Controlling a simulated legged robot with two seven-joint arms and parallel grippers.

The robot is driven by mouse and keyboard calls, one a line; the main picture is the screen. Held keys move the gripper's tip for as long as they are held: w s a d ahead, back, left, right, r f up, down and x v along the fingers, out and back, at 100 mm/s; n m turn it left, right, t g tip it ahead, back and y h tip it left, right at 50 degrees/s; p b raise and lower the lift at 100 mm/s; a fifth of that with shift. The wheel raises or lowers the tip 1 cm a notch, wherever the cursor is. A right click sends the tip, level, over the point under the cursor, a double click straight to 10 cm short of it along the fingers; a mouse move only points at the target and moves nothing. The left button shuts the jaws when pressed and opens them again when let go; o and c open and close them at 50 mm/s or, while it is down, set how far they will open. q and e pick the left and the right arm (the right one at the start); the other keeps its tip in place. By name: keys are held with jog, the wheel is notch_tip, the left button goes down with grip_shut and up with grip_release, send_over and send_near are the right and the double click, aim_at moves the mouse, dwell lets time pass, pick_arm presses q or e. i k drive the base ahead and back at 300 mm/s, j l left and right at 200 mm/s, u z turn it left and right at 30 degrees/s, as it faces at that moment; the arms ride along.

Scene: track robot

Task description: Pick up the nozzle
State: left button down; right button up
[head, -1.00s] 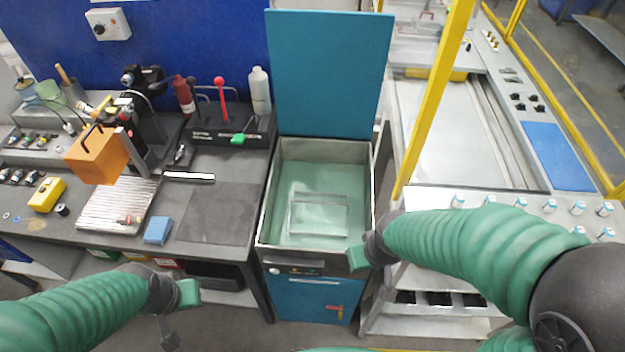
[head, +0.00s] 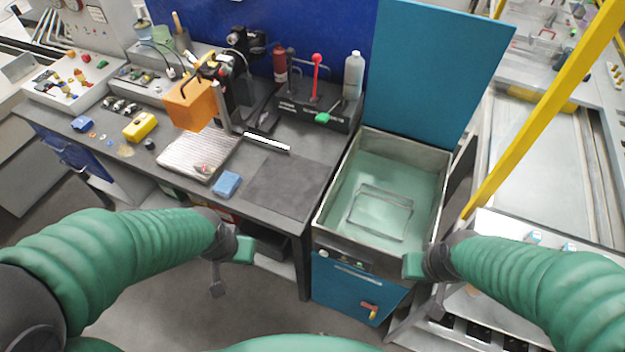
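I cannot tell for certain which thing is the nozzle. A small grey and red part (head: 202,168) lies on the ridged metal plate (head: 183,158) on the workbench; it may be the nozzle, but it is too small to tell. My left gripper (head: 231,268) is in front of the bench, nearer to me than the plate, with its green and dark fingers apart and nothing between them. My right gripper (head: 424,282) is in front of the tank's right front corner; its fingers also look apart and empty.
An orange box-shaped head (head: 191,104) stands over the plate. A blue block (head: 227,184), a yellow box (head: 140,127) and a dark mat (head: 285,186) are on the bench. The open tank (head: 326,205) with a raised blue lid (head: 433,70) stands right of it. A yellow post (head: 545,105) rises further right.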

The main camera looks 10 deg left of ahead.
aim_at(201, 167)
jog(key=i+j, duration=0.15)
jog(key=j, duration=0.25)
jog(key=i+j, duration=0.15)
jog(key=j, duration=0.25)
jog(key=i+j, duration=0.15)
jog(key=j, duration=0.25)
jog(key=i+j, duration=0.15)
jog(key=j, duration=0.25)
jog(key=i+j, duration=0.15)
jog(key=j, duration=0.25)
jog(key=i+j, duration=0.15)
jog(key=j, duration=0.25)
jog(key=i+j, duration=0.15)
jog(key=j, duration=0.25)
jog(key=z, duration=0.05)
